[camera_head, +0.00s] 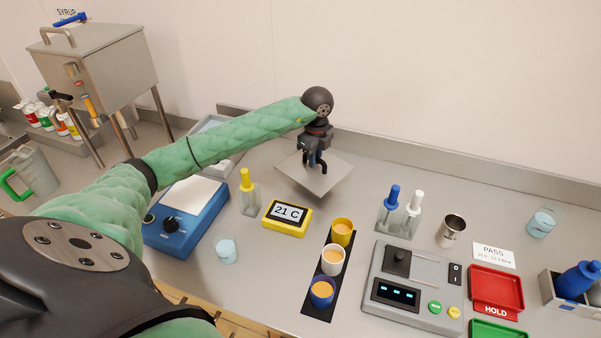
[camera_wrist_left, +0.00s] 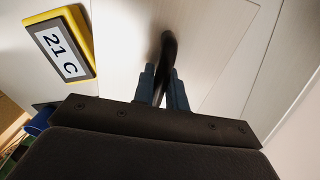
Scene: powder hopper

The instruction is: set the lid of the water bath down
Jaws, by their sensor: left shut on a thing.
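The lid of the water bath (camera_head: 300,177) is a flat grey square plate with a dark handle on top. It is over the back middle of the bench, turned so one corner faces the front. My left gripper (camera_head: 316,160) is above it, shut on the handle; the handle (camera_wrist_left: 168,48) shows between the fingertips in the left wrist view. I cannot tell whether the plate touches the bench or hangs just above it. A pale grey box (camera_head: 212,124), partly hidden behind my left arm, may be the bath; I cannot tell. My right gripper is out of view.
A yellow 21 C display (camera_head: 288,214) and a yellow-capped bottle (camera_head: 248,195) stand close in front of the lid. Several coloured cups stand on a black strip (camera_head: 318,301). Blue- and white-capped bottles (camera_head: 388,215) are to the right. The back wall is behind.

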